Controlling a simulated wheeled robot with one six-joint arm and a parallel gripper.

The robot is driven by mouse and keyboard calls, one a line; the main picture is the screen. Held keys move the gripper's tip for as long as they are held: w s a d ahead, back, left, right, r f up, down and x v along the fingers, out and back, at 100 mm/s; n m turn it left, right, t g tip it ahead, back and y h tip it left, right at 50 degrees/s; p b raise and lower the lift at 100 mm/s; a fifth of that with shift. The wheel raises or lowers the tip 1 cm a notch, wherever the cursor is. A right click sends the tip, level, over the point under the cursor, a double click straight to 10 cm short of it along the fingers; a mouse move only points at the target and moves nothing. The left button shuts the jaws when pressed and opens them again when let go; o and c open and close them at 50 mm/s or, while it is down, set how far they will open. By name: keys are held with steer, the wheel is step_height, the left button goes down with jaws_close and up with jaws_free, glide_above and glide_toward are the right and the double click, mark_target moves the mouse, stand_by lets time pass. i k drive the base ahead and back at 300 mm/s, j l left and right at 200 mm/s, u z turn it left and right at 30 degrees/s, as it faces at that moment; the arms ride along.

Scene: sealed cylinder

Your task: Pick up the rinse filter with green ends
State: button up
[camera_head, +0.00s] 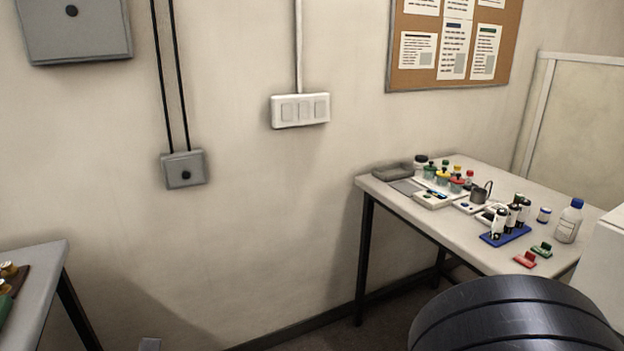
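No item can be surely made out as the rinse filter with green ends; things on the right-hand table (468,252) are small and far off. Several small cylinders and jars stand in a cluster toward its back left, and some have green tops or ends, such as one green-topped piece (429,171). A small green item (541,250) lies near the front edge beside a red one (525,259). My gripper is not in view. A dark rounded part, likely of my own arm, fills the bottom right.
A blue rack (505,235) with dark-and-white cylinders, a blue-capped bottle (569,221), a metal cup (478,195) and a grey case (393,171) crowd the table. Another table (38,284) shows at the lower left. Floor between the tables looks clear.

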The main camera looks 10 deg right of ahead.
mark_target(517, 196)
steer(key=i+j+z, duration=0.2)
steer(key=i, duration=0.3)
steer(key=i+z, duration=0.2)
steer(key=i, duration=0.3)
steer(key=i+z, duration=0.15)
steer(key=z, duration=0.3)
steer(key=i+z, duration=0.15)
steer(key=z, duration=0.3)
steer(key=i+j+z, duration=0.1)
steer(key=z, duration=0.35)
steer(key=i+j+z, duration=0.1)
steer(key=z, duration=0.3)
steer(key=i+j+z, duration=0.1)
steer(key=z, duration=0.35)
steer(key=i+j+z, duration=0.25)
steer(key=z, duration=0.15)
steer(key=i+j+z, duration=0.15)
steer(key=z, duration=0.3)
steer(key=i+j+z, duration=0.1)
steer(key=j+z, duration=0.3)
